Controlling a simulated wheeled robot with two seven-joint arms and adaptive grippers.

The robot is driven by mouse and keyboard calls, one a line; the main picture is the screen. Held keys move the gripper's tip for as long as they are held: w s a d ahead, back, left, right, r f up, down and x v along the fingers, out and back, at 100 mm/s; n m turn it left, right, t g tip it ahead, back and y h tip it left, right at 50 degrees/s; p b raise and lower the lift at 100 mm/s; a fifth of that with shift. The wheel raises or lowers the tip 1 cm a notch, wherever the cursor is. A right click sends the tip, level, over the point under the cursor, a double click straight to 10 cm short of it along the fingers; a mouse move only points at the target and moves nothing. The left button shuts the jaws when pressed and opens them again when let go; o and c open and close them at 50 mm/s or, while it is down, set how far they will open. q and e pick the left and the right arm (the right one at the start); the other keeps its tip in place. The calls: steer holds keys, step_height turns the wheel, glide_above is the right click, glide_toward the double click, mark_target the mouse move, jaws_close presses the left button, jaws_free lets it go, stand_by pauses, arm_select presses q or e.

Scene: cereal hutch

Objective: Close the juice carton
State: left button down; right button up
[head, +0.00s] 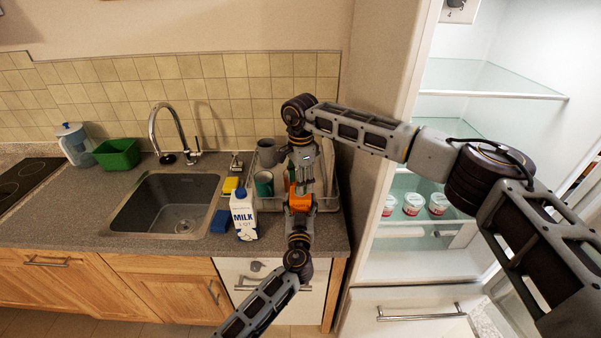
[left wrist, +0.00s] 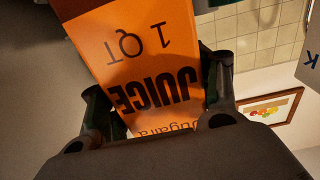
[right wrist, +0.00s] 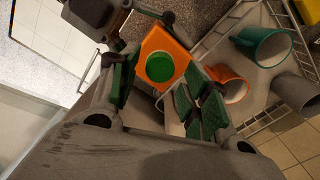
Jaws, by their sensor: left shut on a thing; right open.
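The orange juice carton (head: 300,196) is in front of the dish rack in the head view. My left gripper (head: 299,212) is shut on it. In the left wrist view the carton (left wrist: 140,50) fills the space between the fingers, its JUICE lettering upside down in the picture. In the right wrist view the carton top (right wrist: 168,38) carries a round green cap (right wrist: 160,67); whether it is fully seated I cannot tell. My right gripper (right wrist: 158,100) is open, pointing down above the carton, with the cap beyond its fingertips. Contact with the cap is not visible.
A milk carton (head: 243,215) stands left of the juice, near the sink (head: 165,203). The dish rack (head: 331,201) holds a teal mug (right wrist: 262,47), an orange cup (right wrist: 228,84) and a grey mug (head: 267,152). The open fridge (head: 480,85) is at the right.

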steer(key=shift+f, duration=1.1)
jaws_close()
